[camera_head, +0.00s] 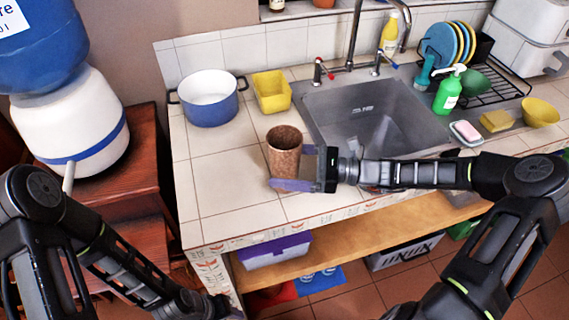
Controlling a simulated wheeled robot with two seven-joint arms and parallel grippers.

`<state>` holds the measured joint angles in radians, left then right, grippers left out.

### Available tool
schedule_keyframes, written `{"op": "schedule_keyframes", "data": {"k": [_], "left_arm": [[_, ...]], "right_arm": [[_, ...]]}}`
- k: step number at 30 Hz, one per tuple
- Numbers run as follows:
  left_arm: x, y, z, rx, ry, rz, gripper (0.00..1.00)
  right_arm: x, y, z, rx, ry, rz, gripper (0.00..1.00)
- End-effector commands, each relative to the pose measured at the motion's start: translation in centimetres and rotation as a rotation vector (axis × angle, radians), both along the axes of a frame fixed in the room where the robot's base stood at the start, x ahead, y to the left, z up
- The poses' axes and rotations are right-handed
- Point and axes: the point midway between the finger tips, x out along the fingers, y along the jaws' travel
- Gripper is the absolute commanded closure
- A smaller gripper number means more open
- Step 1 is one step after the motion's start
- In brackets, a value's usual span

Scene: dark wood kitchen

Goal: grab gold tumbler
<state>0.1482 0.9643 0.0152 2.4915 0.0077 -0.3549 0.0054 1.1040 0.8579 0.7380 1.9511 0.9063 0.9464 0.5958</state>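A brown-gold speckled tumbler (284,153) stands upright on the tiled counter, left of the sink and near the front edge. My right gripper (291,170) reaches in from the right with its purple fingers at the tumbler. One finger shows in front of the tumbler's base and the other is mostly hidden behind it. The fingers are spread around the tumbler; I cannot tell whether they touch it. My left arm is at the lower left, and its gripper is out of the frame.
A blue pot (209,98) and a yellow container (271,92) stand behind the tumbler. The sink (375,115) is to the right. A green soap bottle (447,92) and a dish rack (490,88) are further right. The counter left of the tumbler is clear.

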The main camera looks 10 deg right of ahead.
Motion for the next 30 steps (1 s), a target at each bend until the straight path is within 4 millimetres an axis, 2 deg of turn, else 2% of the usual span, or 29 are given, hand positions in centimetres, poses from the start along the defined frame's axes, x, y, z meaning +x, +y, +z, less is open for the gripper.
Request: {"op": "schedule_keyframes", "data": {"k": [2,30], "left_arm": [[0.00,0.00,0.00,0.000,0.000,0.000,0.64],[0.01,0.00,0.01,0.000,0.000,0.000,0.64]], "right_arm": [[0.00,0.00,0.00,0.000,0.000,0.000,0.17],[0.01,-0.01,0.00,0.000,0.000,0.000,0.94]]}}
